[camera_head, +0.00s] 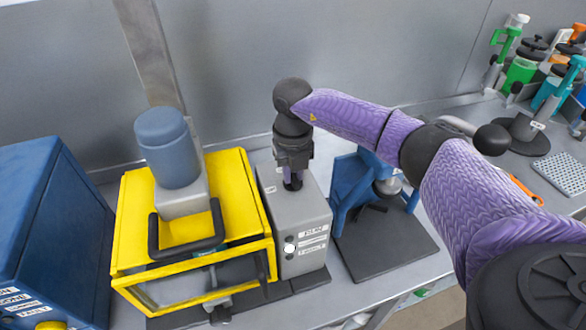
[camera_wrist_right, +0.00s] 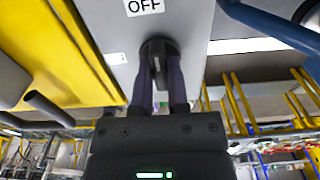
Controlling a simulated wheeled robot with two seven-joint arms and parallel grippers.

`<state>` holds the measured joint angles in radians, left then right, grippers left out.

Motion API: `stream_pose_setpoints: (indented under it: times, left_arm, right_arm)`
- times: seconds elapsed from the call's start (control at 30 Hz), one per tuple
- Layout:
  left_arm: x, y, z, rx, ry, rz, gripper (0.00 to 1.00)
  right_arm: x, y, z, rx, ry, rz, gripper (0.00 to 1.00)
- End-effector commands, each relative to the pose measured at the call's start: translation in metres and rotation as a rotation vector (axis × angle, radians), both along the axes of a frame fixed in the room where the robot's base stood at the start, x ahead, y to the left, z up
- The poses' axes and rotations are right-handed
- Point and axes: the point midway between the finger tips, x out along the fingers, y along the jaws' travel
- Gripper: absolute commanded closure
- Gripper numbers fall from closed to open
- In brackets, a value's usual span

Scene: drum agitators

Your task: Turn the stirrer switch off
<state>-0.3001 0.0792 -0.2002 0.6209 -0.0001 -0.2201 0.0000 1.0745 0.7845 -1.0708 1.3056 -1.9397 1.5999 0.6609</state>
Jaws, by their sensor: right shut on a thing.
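The stirrer switch is a black rotary knob (camera_wrist_right: 158,50) on top of the grey control box (camera_head: 305,222). An OFF label (camera_wrist_right: 145,6) on the box lies just beyond the knob in the right wrist view. My right gripper (camera_head: 292,182) points down onto the box top; in the wrist view its two fingers (camera_wrist_right: 160,88) are shut on the knob from both sides. The knob is mostly hidden by the gripper in the head view. The yellow-framed stirrer guard (camera_head: 240,185) with a blue-grey motor (camera_head: 167,148) stands left of the box. My left gripper is out of view.
A blue cabinet (camera_head: 50,215) stands at the far left. A blue stand (camera_head: 352,185) on a dark base is close right of the control box. Green, teal and orange stirrers (camera_head: 520,70) stand at the back right. Some grey bench is bare along the front.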

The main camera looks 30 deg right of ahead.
Motion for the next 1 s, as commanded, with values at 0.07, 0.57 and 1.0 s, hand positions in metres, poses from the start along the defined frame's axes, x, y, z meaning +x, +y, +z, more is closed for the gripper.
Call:
stream_pose_setpoints:
  times: [0.07, 0.57, 1.0]
  left_arm:
    - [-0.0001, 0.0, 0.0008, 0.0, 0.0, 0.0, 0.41]
    - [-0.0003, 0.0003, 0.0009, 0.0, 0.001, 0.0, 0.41]
    - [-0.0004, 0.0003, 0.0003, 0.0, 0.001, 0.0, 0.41]
  right_arm:
    - [0.0012, -0.0003, 0.0019, 0.001, -0.005, -0.011, 1.0]
    - [0.0012, -0.0004, 0.0017, 0.001, -0.006, -0.02, 0.72]
    - [0.0007, -0.0001, 0.0043, 0.0, -0.003, -0.018, 0.46]
